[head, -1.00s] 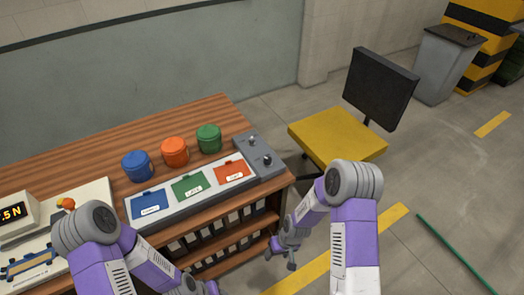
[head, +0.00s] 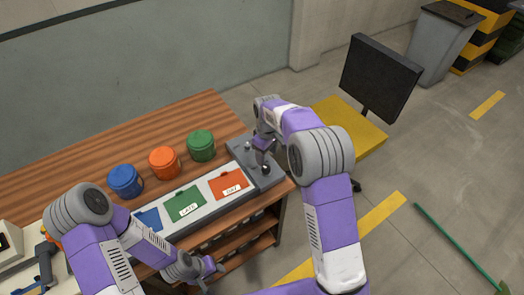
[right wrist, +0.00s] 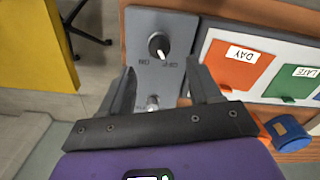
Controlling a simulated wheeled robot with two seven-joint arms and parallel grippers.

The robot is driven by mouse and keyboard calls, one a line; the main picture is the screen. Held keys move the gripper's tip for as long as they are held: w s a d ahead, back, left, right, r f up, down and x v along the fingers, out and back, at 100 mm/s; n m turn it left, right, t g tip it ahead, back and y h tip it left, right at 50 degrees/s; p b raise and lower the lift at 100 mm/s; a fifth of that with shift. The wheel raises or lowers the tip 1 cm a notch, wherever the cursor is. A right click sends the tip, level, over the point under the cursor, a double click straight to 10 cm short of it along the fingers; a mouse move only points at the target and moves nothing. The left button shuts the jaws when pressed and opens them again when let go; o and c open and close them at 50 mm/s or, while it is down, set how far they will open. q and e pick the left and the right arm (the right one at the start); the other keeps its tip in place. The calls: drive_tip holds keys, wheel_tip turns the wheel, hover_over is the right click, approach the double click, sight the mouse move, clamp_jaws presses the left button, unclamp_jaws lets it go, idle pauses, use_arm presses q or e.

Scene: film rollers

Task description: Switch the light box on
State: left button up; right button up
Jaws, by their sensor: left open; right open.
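The light box (head: 211,204) is a long white panel on the wooden bench, with blue, green and orange cards. Its grey control panel (head: 267,182) is at the right end. In the right wrist view, a black knob (right wrist: 158,44) sits above upside-down OFF and ON lettering; its pale mark appears to point nearer OFF. A second, silvery control (right wrist: 152,102) shows between the finger bases. My right gripper (right wrist: 160,72) is open over the panel, its fingertips just short of the black knob. My left gripper (head: 211,270) is open and empty in front of the bench.
Blue (head: 125,181), orange (head: 163,162) and green (head: 201,146) canisters stand behind the light box. A yellow chair (head: 345,118) with a dark backrest is close to the right of my right arm.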

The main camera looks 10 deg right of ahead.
sight(266, 167)
drive_tip(key=shift+w+f, duration=0.45)
drive_tip(key=shift+f, duration=0.4)
drive_tip(key=f, duration=0.2)
drive_tip(key=f+b, duration=0.1)
drive_tip(key=f, duration=0.2)
drive_tip(key=shift+s+f+b, duration=0.3)
drive_tip(key=shift+s+f, duration=0.05)
drive_tip(key=shift+f, duration=0.05)
use_arm(q)
drive_tip(key=shift+w+f, duration=0.15)
drive_tip(key=shift+f, duration=0.6)
